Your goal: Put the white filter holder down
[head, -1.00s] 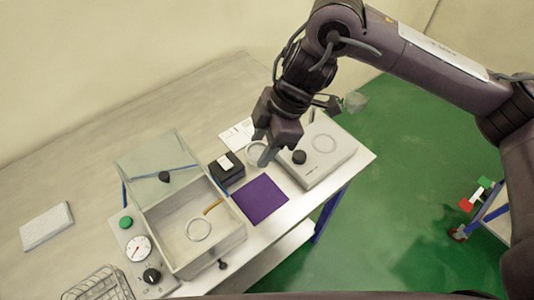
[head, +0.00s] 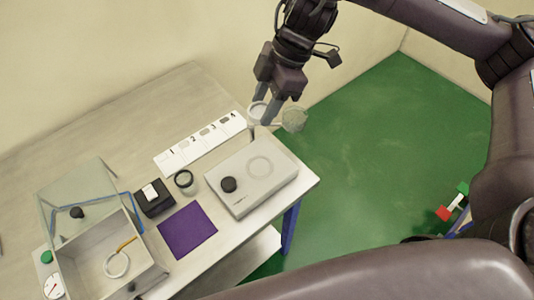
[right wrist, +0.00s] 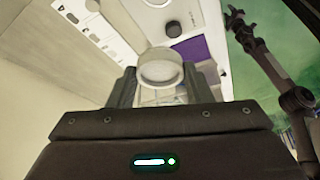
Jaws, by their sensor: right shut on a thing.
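My right gripper (head: 262,112) is shut on the white filter holder (head: 258,110), a pale round ring. The gripper points down, near the far-right end of the numbered white strip (head: 205,142). In the right wrist view the holder (right wrist: 160,70) sits between the two fingers, its round face toward the camera. How high it is above the table is hard to tell. My left gripper is outside the head view; a dark arm end (right wrist: 235,15), probably the left one, shows small in the right wrist view, its jaws unclear.
A grey device (head: 275,190) with a black knob stands at the right table edge. A purple mat (head: 188,232), a dark-rimmed cup (head: 184,180) and a black box (head: 154,199) lie left of it. An open chamber (head: 90,250) holds a ring.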

